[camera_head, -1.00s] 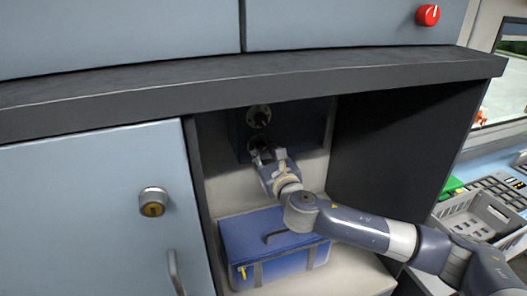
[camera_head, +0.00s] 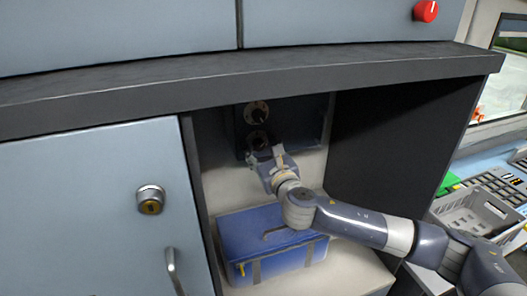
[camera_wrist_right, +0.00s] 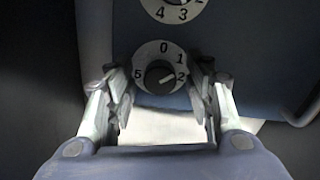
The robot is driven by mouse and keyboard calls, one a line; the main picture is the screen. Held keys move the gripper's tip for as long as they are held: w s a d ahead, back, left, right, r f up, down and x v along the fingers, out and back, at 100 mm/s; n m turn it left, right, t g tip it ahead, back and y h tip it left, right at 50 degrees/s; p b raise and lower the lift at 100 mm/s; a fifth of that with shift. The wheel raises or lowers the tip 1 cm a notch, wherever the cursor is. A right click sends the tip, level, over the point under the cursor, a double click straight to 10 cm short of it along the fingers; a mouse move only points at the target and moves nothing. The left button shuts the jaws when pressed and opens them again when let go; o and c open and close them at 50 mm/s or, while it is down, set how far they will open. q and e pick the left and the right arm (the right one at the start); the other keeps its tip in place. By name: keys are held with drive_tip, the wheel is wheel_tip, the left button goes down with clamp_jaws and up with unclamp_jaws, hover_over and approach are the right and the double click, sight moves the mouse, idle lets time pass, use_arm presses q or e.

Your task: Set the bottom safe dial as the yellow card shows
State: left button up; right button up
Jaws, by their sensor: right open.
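The safe (camera_head: 295,120) is a dark box in the open cupboard, with two dials on its front. The bottom dial (camera_head: 257,139) is partly hidden behind my right gripper (camera_head: 262,157). In the right wrist view the bottom dial (camera_wrist_right: 160,51) is a white disc with black numbers 0, 1, 2 and 5 in sight. Its dark knob's light mark points towards the 2. My right gripper (camera_wrist_right: 158,85) is open, a fingertip on each side of the dial, with nothing held. The top dial (camera_wrist_right: 172,14) is cut off by the frame. I see no yellow card. My left gripper is out of view.
A blue case (camera_head: 262,243) lies below the safe. A cupboard door (camera_head: 90,215) with a lock and handle is at left. A dark side panel (camera_head: 395,140) bounds the opening at right. A grey basket (camera_head: 480,212) stands beyond it.

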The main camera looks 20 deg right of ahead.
drive_tip(key=s, duration=1.2)
drive_tip(key=shift+d, duration=0.2)
